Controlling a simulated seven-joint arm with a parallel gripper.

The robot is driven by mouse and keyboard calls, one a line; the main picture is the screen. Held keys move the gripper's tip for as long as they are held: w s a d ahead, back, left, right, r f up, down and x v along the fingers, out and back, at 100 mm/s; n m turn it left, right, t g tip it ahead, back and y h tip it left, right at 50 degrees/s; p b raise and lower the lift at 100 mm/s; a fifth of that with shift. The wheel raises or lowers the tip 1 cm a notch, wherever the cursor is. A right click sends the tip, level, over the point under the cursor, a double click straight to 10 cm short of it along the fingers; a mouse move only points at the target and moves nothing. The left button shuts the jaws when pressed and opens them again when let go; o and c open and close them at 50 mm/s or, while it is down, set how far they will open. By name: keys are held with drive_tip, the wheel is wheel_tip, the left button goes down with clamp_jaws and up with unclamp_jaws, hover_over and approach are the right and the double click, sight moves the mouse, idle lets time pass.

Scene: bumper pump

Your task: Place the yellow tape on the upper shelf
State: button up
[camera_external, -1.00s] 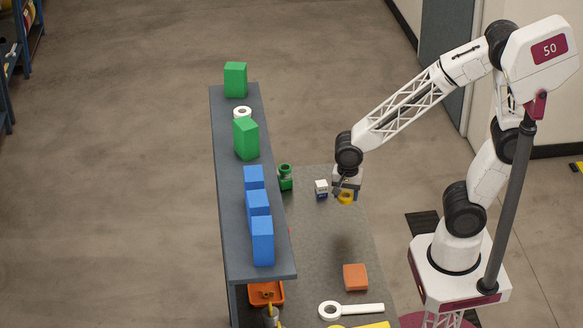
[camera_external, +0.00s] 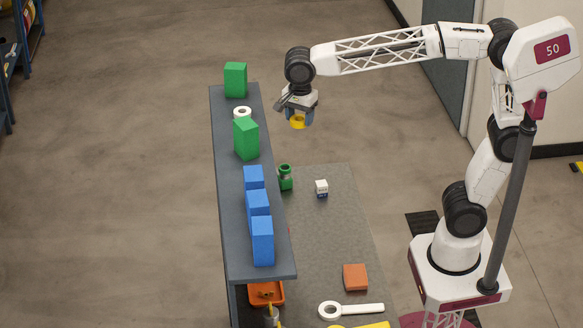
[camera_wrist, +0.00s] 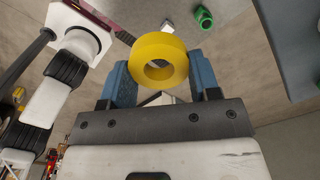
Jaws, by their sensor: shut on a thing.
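The yellow tape (camera_external: 298,122) is a ring held in my gripper (camera_external: 297,116), which is shut on it. In the wrist view the yellow tape (camera_wrist: 158,62) sits between the two blue fingers of my gripper (camera_wrist: 160,75). It is in the air to the right of the upper shelf (camera_external: 232,200), apart from it. The shelf is a long grey board; it also shows at the top right of the wrist view (camera_wrist: 292,50). A white tape roll (camera_external: 242,112) lies on the shelf between two green blocks.
Green blocks (camera_external: 235,80) (camera_external: 246,140) and several blue blocks (camera_external: 257,205) stand on the shelf. An orange bin (camera_external: 278,295) sits under the shelf.

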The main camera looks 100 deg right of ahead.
drive_tip(key=shift+w+r, duration=0.15)
drive_tip(key=shift+r, duration=0.6)
drive_tip(key=shift+w+r, duration=0.15)
drive_tip(key=shift+r, duration=0.55)
drive_tip(key=w, duration=0.5)
drive_tip(key=w+d+f, duration=0.1)
drive_tip(key=w, duration=0.4)
drive_tip(key=w+d, duration=0.1)
drive_tip(key=w, duration=0.4)
drive_tip(key=shift+w+d+f, duration=0.25)
drive_tip(key=shift+w+f, duration=0.05)
drive_tip(key=shift+w, duration=0.1)
drive_tip(key=shift+f, duration=1.75)
drive_tip(key=shift+f, duration=0.1)
drive_tip(key=o, duration=0.9)
